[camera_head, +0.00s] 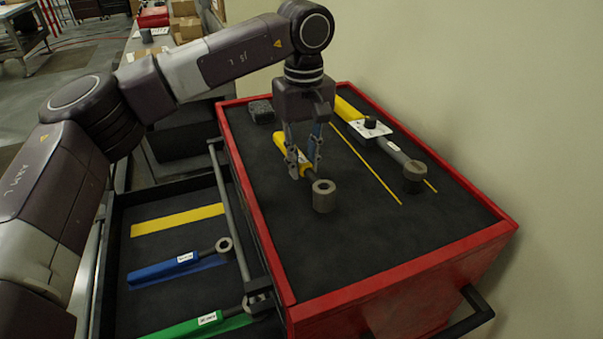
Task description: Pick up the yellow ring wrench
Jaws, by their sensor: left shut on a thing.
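The yellow ring wrench (281,143) lies on the dark top of the red tool cabinet (252,195). Its yellow handle runs away from the camera and its grey ring head (324,195) points toward the front. My left gripper (305,170) comes down from above and is shut on the wrench near where the handle meets the head. The fingers hide part of the handle. I cannot tell whether the wrench touches the surface or is just above it. My right gripper is not in view.
A second yellow-handled tool (350,110) with a white plate lies at the right, by a thin yellow line. A dark block (261,111) sits at the back left. The open drawer (120,240) holds a blue wrench (165,269), a green wrench (200,325) and a bare yellow strip (178,220).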

